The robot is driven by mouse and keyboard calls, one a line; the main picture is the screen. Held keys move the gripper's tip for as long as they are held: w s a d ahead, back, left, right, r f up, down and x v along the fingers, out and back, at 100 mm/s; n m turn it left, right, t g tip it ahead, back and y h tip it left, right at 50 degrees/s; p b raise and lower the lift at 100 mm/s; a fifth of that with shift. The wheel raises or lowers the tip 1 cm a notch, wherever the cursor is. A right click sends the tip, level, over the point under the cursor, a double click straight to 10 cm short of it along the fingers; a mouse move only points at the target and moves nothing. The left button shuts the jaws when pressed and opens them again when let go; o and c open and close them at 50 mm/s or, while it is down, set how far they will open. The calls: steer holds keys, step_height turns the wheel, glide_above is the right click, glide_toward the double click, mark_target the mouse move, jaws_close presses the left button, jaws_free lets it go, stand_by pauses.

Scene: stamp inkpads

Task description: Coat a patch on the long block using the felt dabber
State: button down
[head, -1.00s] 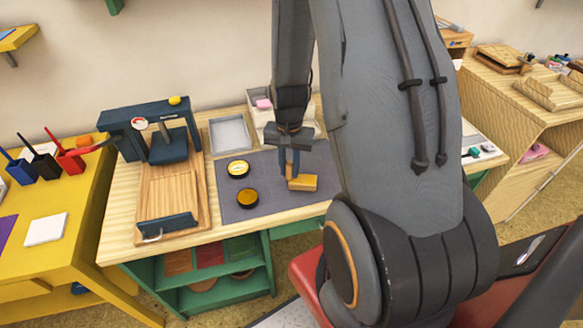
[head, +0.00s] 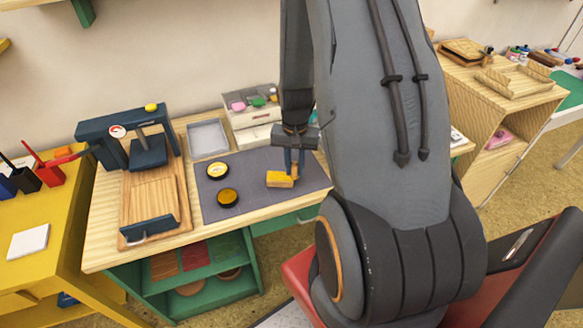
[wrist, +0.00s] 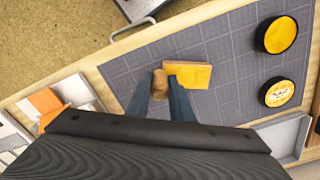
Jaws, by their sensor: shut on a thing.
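The long block (head: 279,180) lies on the grey mat (head: 250,170), and its face is yellow-orange in both views. In the wrist view the block (wrist: 190,75) is to the right of my gripper's fingertips. My gripper (head: 294,167) points down at the block's right end in the head view. In the wrist view its two fingers (wrist: 162,95) are shut on a small brown rounded piece, the felt dabber (wrist: 159,82). The dabber is at the block's near-left end there; I cannot tell whether they touch. The fingers hide part of the dabber.
Two round black tins stand on the mat: one with an amber pad (head: 228,197), one with a pale labelled face (head: 217,171). A grey tray (head: 208,136) and a box of coloured items (head: 252,107) are behind. A dark press (head: 147,153) stands left.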

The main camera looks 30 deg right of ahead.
mark_target(295, 163)
steer(key=shift+w+a+r+p, duration=0.1)
steer(key=shift+r+p, duration=0.05)
steer(key=shift+r, duration=0.45)
steer(key=shift+w+a+r+p, duration=0.1)
steer(key=shift+r+p, duration=0.05)
steer(key=shift+r, duration=0.4)
steer(key=shift+s+r+p, duration=0.15)
steer(key=shift+r+p, duration=0.15)
steer(key=shift+r, duration=0.05)
steer(key=shift+d+r+p, duration=0.15)
steer(key=shift+r+p, duration=0.15)
steer(key=shift+r, duration=0.05)
steer(key=shift+r+p, duration=1.6)
steer(key=shift+r, duration=0.6)
steer(key=shift+f, duration=0.15)
